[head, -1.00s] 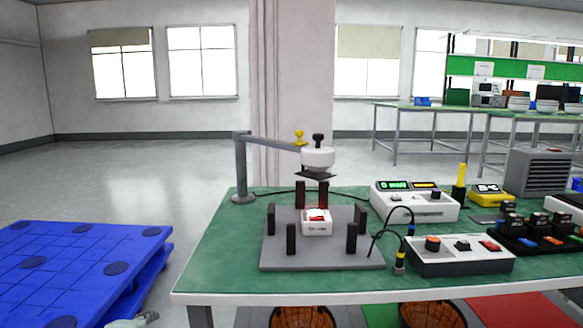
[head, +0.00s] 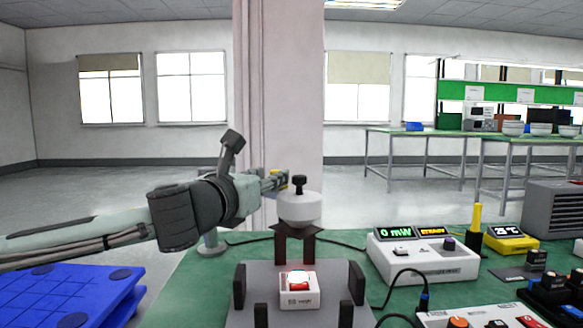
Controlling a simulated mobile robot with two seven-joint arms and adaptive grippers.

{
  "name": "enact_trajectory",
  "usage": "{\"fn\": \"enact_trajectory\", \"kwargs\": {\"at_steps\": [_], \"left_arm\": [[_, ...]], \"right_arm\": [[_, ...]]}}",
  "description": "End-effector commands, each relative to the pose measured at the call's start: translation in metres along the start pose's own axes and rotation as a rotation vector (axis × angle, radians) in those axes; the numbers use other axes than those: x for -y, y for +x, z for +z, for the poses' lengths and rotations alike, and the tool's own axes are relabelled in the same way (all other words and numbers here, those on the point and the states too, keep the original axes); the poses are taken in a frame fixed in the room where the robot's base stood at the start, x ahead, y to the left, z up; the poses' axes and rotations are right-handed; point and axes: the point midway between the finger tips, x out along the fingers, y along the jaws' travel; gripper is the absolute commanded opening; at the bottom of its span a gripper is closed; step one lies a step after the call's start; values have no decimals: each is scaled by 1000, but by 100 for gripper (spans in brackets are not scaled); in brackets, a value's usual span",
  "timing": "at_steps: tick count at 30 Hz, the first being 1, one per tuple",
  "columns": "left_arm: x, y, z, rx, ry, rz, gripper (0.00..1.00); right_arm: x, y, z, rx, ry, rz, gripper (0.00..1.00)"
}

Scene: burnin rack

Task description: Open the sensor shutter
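The white round sensor head (head: 300,209) hangs from its post over the grey fixture plate, with a black knob (head: 299,183) on top and a dark flat plate (head: 297,231) under it. A yellow piece, shown whole one second ago beside the black knob, is now mostly hidden behind my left gripper (head: 280,180). That gripper reaches in from the left, its fingertips at or very near the yellow piece. Whether it touches or is shut on it is too small to tell. My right gripper is out of view.
A white box (head: 299,301) with a glowing red top sits on the fixture plate (head: 258,315) among dark posts. The meter (head: 425,260) right of it reads 0 mW, with an orange display beside it. A blue pallet (head: 60,297) lies at lower left.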

Motion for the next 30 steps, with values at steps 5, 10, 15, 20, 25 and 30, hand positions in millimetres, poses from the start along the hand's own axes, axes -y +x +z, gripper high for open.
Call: {"fn": "enact_trajectory", "kwargs": {"at_steps": [5,10,15,20,25,30], "left_arm": [[2,18,1,1,7,-3,35],[2,46,2,1,6,-1,35],[2,68,2,2,5,-2,35],[2,76,2,2,5,-1,35],[2,77,2,2,5,-2,35],[1,77,1,2,4,-2,23]], "right_arm": [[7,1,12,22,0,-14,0],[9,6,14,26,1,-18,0],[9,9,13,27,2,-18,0],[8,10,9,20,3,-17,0],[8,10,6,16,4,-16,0],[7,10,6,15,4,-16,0]]}}
